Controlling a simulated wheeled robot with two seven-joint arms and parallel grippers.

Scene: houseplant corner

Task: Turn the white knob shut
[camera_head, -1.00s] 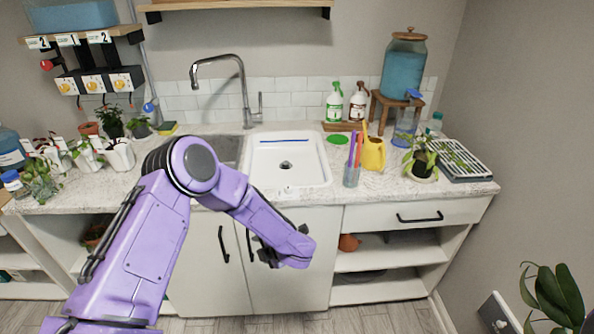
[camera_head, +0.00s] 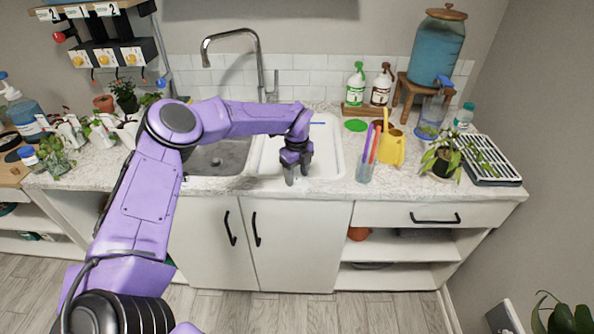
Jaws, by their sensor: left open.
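My left gripper (camera_head: 290,180) points down over the front part of the white sink basin (camera_head: 335,150). Its jaws are open, and I see nothing held between them. I cannot pick out a white knob for certain. A small white piece showed on the front rim of the basin earlier; the gripper now covers that spot. I cannot tell if the fingers touch anything there. My right gripper is not in view.
The tall metal faucet (camera_head: 258,65) stands behind the sink. A cup of coloured sticks (camera_head: 366,165) and a yellow watering can (camera_head: 392,148) stand to the right. Left on a shelf is a panel of yellow dials (camera_head: 106,59). The counter's front edge lies just below the gripper.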

